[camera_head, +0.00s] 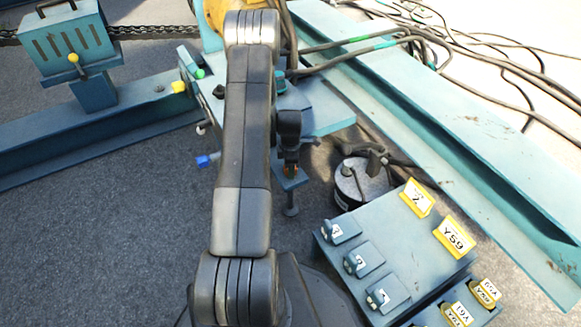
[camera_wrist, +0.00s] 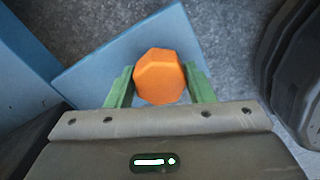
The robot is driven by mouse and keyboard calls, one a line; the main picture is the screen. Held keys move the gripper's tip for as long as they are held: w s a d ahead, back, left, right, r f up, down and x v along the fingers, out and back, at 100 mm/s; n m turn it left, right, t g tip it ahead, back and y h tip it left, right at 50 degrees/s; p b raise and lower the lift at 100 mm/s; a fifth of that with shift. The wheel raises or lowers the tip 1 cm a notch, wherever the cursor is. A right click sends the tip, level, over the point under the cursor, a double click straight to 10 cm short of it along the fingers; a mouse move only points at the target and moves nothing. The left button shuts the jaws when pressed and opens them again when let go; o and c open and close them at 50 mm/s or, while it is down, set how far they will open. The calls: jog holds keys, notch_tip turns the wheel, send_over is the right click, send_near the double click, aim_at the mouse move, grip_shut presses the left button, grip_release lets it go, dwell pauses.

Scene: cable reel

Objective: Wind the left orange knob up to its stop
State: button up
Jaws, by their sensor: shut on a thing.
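The orange knob (camera_wrist: 160,77) is a faceted, many-sided knob above a blue plate (camera_wrist: 88,78) in the wrist view. My gripper (camera_wrist: 161,86) has its two green fingers on either side of it and is shut on it.
A blue control box (camera_head: 395,245) with numbered switches and yellow tags stands at the lower right. A round dark-and-silver unit (camera_head: 362,184) sits between it and my gripper. Grey floor (camera_head: 110,240) is clear at lower left.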

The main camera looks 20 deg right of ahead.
jog(key=n, duration=0.4)
jog(key=shift+n, duration=0.3)
dwell(0.4)
jog(key=o, duration=0.9)
notch_tip(320, 180, up, 14)
jog(key=p, duration=0.4)
jog(key=shift+f, duration=0.1)
